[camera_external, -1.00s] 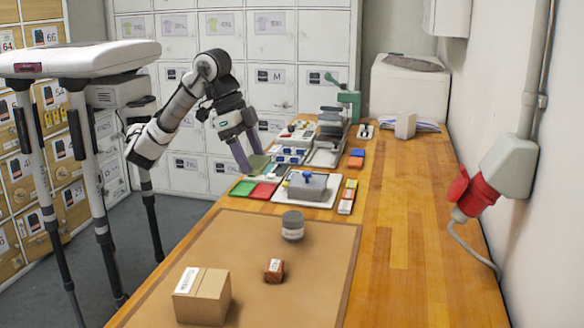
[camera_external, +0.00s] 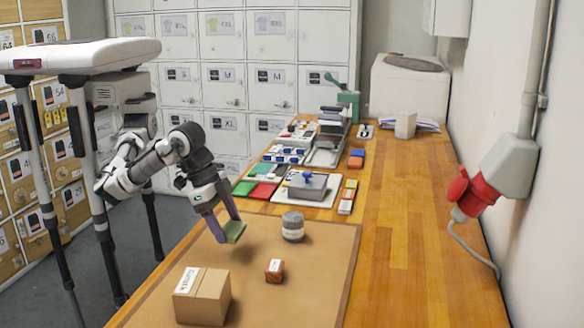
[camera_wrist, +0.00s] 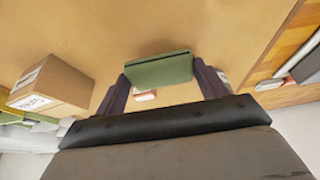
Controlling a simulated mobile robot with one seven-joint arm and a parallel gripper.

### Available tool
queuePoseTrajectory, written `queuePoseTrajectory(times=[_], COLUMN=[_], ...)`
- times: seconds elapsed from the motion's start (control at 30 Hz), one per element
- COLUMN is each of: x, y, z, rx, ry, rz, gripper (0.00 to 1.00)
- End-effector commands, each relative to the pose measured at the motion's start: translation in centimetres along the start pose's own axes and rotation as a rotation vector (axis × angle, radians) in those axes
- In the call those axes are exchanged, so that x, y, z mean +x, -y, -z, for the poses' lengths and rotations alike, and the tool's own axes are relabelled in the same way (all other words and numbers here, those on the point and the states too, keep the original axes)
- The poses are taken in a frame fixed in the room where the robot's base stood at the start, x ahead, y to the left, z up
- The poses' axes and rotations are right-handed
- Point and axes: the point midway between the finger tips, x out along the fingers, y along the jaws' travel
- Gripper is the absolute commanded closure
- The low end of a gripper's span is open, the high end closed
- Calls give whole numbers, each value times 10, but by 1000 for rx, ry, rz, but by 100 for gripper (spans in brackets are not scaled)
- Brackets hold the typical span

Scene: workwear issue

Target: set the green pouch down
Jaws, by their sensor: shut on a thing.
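The green pouch (camera_external: 233,232) is between the fingers of my gripper (camera_external: 229,229), which is shut on it. In the external view it is held above the left part of the brown mat (camera_external: 310,300), left of a grey tin. The wrist view shows the pouch (camera_wrist: 160,69) gripped between both dark fingers (camera_wrist: 160,82), with the tan surface beyond it. How high the pouch is above the mat is hard to tell.
On the mat are a cardboard box (camera_external: 202,297), a small red-brown block with a white label (camera_external: 275,270) and a grey tin (camera_external: 292,227). Behind it are a white tray (camera_external: 322,200) and red and green pads (camera_external: 262,191). The mat's front right is clear.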

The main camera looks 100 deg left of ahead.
Motion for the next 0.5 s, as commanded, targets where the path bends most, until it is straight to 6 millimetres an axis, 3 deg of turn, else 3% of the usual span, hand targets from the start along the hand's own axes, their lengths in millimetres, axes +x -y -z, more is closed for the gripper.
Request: queuePoseTrajectory(times=[0.5], x=[44], y=[0], z=[-18], rx=[-1], ry=[0], rz=[0], gripper=[50])
